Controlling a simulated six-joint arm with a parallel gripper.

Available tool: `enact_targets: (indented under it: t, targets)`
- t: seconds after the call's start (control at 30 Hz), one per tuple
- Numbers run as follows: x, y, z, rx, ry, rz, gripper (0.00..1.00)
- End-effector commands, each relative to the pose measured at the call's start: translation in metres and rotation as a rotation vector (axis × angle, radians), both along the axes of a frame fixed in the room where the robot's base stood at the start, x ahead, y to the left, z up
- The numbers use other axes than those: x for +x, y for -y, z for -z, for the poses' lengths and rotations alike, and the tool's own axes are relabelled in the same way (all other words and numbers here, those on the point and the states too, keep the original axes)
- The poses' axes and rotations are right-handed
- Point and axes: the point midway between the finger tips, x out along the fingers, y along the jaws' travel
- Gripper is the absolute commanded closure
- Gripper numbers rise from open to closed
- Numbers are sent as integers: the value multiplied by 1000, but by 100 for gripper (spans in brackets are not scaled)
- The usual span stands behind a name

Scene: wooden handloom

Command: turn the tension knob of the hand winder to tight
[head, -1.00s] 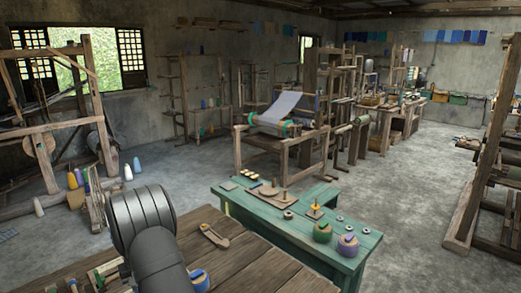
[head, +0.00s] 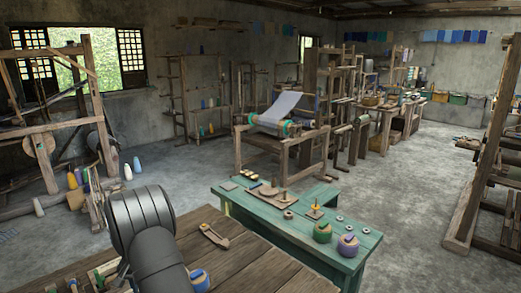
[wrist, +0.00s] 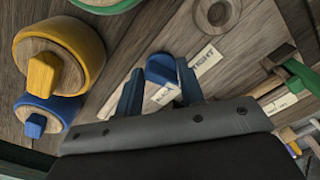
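In the wrist view a blue knob (wrist: 160,70) sits on a wooden board, with a pale label reading SLACK (wrist: 165,95) below it and one reading TIGHT (wrist: 206,61) to its right. My gripper (wrist: 160,72) has its two blue fingers apart, one on each side of the knob. The right finger overlaps the knob's edge in the picture; I cannot tell whether either finger touches it. The knob's lower part is partly hidden. In the head view my arm hides the gripper and the knob.
In the wrist view a round wooden piece with a yellow knob (wrist: 44,74) and a smaller blue one (wrist: 35,126) lie at left. A dark round part (wrist: 217,13) stands above right. In the head view a green bench (head: 300,235) holds pots and small parts beyond the wooden table (head: 255,265).

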Motion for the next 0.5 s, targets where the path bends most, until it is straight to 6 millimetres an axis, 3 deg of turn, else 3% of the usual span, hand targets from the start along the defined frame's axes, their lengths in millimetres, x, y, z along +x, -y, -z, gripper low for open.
enact_targets:
  t: [0.33, 0.5]
  targets:
    - [1, -1, -4, 1, 2, -19, 65]
    - [6, -4, -45, 4, 6, -198, 65]
